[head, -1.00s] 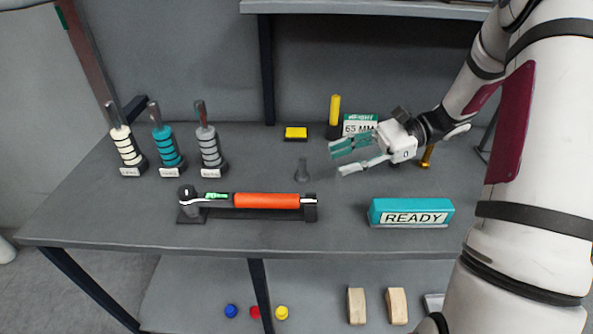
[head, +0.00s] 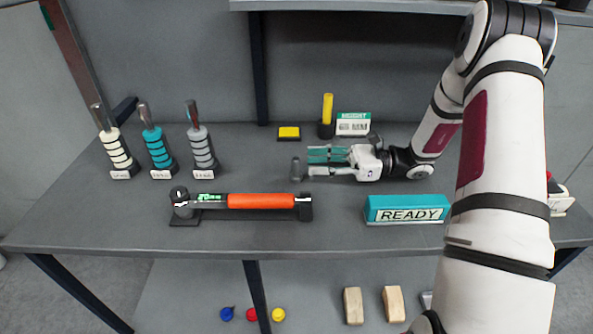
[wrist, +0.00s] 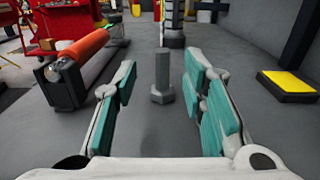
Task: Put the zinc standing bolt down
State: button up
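The zinc standing bolt (head: 296,170) is a small grey bolt standing upright on its hex head on the grey table. It also shows in the wrist view (wrist: 162,75), centred ahead between the two fingers. My gripper (head: 309,164) is low over the table, lying level and pointing left at the bolt. Its teal-padded fingers are open and empty, with the bolt at or just beyond the fingertips. I see no finger touching the bolt.
An orange-handled torque wrench (head: 262,201) lies in a black stand in front of the bolt. A teal READY block (head: 407,209) stands front right. A yellow-topped pad (head: 289,133), a yellow post (head: 327,108) and a label sign (head: 353,123) are behind. Several ringed handles (head: 158,150) stand left.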

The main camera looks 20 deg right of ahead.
aim_at(296, 158)
jog(key=shift+x, duration=2.8)
jog(key=shift+w+r, duration=0.1)
jog(key=shift+w, duration=0.05)
grip_shut()
